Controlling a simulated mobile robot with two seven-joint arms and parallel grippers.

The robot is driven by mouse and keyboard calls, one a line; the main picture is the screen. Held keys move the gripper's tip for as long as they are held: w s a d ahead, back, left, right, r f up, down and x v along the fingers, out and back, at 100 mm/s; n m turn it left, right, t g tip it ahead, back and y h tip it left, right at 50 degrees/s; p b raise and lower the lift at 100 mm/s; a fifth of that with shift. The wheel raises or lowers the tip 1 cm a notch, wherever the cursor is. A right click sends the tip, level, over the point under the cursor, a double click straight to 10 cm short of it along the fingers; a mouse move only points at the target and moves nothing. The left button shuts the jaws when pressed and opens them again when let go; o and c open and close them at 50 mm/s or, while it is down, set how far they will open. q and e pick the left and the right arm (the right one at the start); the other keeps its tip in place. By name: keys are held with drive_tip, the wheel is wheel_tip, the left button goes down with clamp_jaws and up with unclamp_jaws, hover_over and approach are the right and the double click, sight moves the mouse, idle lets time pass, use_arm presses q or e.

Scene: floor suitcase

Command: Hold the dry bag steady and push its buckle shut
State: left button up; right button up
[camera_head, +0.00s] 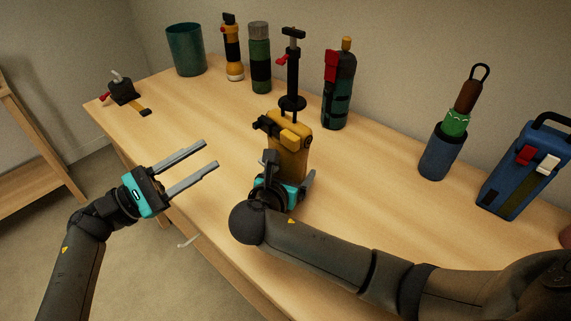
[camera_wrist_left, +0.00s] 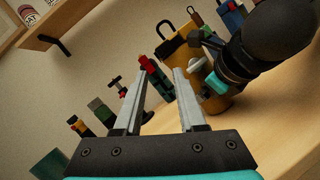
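The dry bag (camera_head: 290,158) is a yellow upright pouch near the table's front edge in the head view. Dark buckle parts (camera_head: 267,125) show at its top left; whether they are joined cannot be told. The bag also shows in the left wrist view (camera_wrist_left: 222,103), partly hidden by my right arm. My right gripper (camera_head: 290,175) is at the bag's lower front, one finger along each side, and looks shut on it. My left gripper (camera_head: 208,160) is open and empty, left of the bag and apart from it, its fingers pointing right toward it.
A black pump (camera_head: 292,75) stands just behind the bag. A green bin (camera_head: 186,50), a yellow flashlight (camera_head: 233,50), a green flask (camera_head: 260,60) and a strapped bottle (camera_head: 338,90) line the back. A blue case (camera_head: 520,170) stands right.

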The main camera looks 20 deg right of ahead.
use_arm(q)
drive_tip(key=shift+d+f+t+y, duration=0.25)
drive_tip(key=shift+f+t+y, duration=0.05)
drive_tip(key=shift+f+y, duration=0.2)
drive_tip(key=c, duration=0.3)
drive_tip(key=shift+d+f+m+t+y, duration=0.25)
drive_tip(key=shift+f+m+t+y, duration=0.35)
drive_tip(key=shift+f+y, duration=0.3)
clamp_jaws()
wheel_tip(320, 180, up, 6)
drive_tip(key=a+m+t+y, duration=0.1)
drive_tip(key=m+t+y, duration=0.2)
drive_tip(key=t, duration=0.4)
drive_tip(key=shift+s+a+m+y, duration=0.25)
drive_tip(key=shift+s+m+y, duration=0.05)
drive_tip(key=shift+s+y, duration=0.15)
